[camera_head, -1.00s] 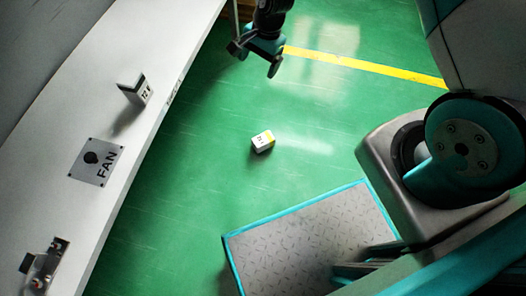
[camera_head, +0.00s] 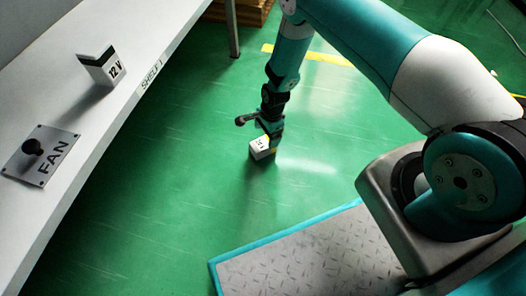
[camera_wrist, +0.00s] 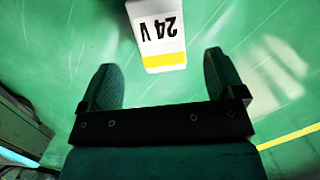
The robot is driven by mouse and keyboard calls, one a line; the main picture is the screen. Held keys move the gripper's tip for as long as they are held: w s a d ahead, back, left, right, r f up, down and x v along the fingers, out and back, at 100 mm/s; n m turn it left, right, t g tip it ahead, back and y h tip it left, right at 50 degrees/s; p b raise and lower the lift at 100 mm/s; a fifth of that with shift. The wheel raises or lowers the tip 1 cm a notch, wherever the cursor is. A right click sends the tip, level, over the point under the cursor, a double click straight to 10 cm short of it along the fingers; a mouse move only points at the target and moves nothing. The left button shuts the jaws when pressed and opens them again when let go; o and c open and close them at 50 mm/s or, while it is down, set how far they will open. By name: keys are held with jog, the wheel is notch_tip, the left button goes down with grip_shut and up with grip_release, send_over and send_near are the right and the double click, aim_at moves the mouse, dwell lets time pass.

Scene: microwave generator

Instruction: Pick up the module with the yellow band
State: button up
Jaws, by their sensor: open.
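The module with the yellow band (camera_head: 261,150) is a small white block on the green floor. In the wrist view the module (camera_wrist: 157,30) shows "24 V" upside down, with the yellow band on its edge nearest my gripper; its top is cut off by the frame. My gripper (camera_wrist: 162,75) is open, with its fingers apart and nothing between them. The module lies just beyond the fingertips, roughly centred between them. In the head view my gripper (camera_head: 268,131) hangs over the module and partly hides it; I cannot tell whether they touch.
A white shelf (camera_head: 144,53) on the left holds a "12 V" module (camera_head: 103,69) with a dark top band and a FAN switch plate (camera_head: 41,154). A grey platform with a teal edge (camera_head: 310,255) is at the front. The floor around the module is clear.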

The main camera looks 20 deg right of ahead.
aim_at(263, 142)
jog(key=shift+a+f+b, duration=0.25)
jog(key=shift+f+b, duration=0.6)
jog(key=shift+f, duration=0.4)
jog(key=shift+a+f+b, duration=0.25)
jog(key=shift+f+b, duration=0.65)
jog(key=shift+f, duration=0.3)
jog(key=shift+a+f+b, duration=0.25)
jog(key=shift+f+b, duration=0.6)
jog(key=shift+f, duration=0.4)
jog(key=shift+f, duration=0.25)
jog(key=shift+c, duration=0.4)
jog(key=c, duration=1.1)
jog(key=shift+c, duration=0.2)
